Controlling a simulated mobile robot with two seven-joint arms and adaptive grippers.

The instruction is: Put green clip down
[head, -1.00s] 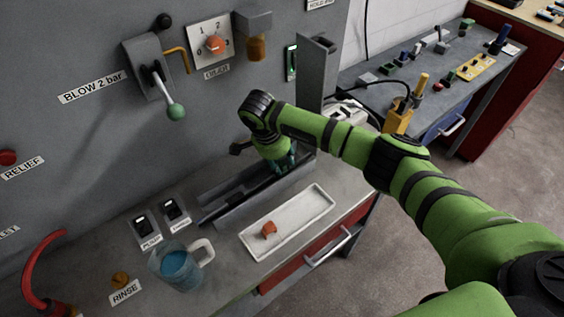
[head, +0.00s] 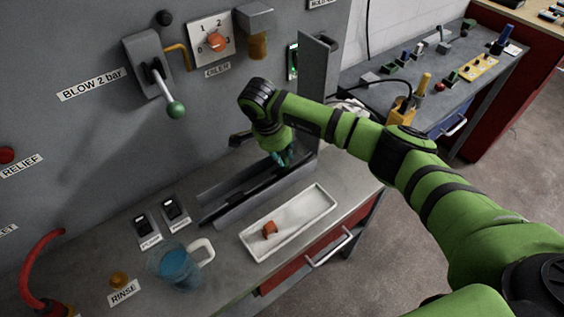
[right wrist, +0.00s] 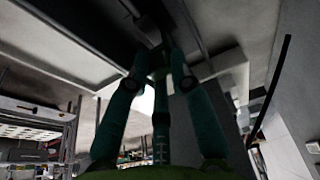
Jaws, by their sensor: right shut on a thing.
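My right gripper (head: 283,157) reaches down over the far end of a dark channel (head: 225,212) on the grey bench. In the right wrist view its teal fingers (right wrist: 158,68) come together near a dark part above them. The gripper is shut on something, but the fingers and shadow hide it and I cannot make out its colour. I cannot pick out the green clip in either view. My left gripper is not in view.
A white tray (head: 318,205) with an orange piece (head: 269,230) lies in front of the channel. A blue-filled jug (head: 174,264) and two switches stand to the left. An upright grey plate (head: 317,85) is just behind my gripper. The front tray area is mostly clear.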

